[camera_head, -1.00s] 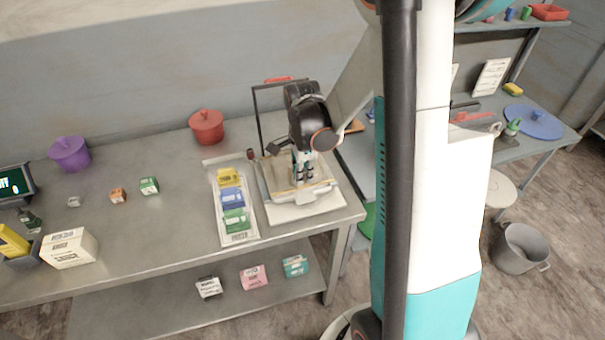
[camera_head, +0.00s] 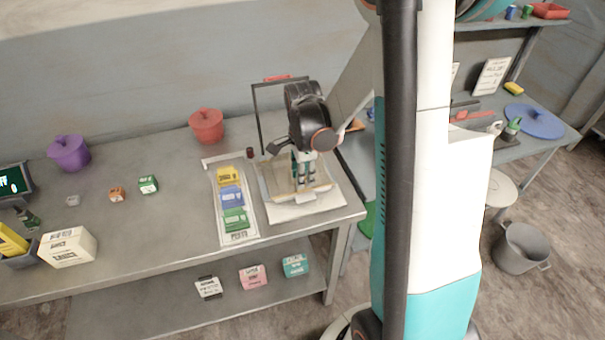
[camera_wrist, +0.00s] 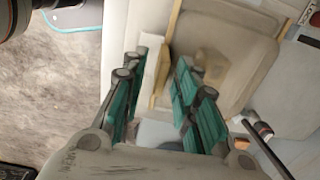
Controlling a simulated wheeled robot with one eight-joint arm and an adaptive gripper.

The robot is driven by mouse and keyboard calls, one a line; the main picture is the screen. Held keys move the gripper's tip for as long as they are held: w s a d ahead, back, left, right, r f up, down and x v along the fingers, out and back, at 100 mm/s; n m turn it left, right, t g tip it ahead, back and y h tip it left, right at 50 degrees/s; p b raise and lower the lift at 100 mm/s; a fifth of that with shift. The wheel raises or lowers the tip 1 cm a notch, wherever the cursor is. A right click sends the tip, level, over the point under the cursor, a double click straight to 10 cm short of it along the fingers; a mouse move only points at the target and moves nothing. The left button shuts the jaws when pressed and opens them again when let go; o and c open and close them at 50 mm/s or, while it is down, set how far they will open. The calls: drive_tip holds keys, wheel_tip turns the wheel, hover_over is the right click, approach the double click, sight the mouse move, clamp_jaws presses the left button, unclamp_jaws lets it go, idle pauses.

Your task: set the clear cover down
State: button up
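The clear cover (camera_head: 268,182) is a see-through box with tan edges. In the head view it is low over a pale board (camera_head: 298,212) at the table's right end. Whether its lower rim rests fully on the board is hard to tell. My gripper (camera_head: 304,181) points down at its middle. In the wrist view my gripper (camera_wrist: 160,75) has teal fingers either side of a white and tan strip, which fills the gap and seems to be the cover's grip. The cover's tan edge (camera_wrist: 173,25) shows beyond. The finger contact is partly hidden.
A white tray (camera_head: 250,236) with yellow, blue and green boxes stands close left of the cover. A dark upright frame (camera_head: 256,115) rises behind it. The table between the small boxes and tray is clear.

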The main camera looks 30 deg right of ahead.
wheel_tip(320, 180, up, 13)
drive_tip(key=p, duration=0.3)
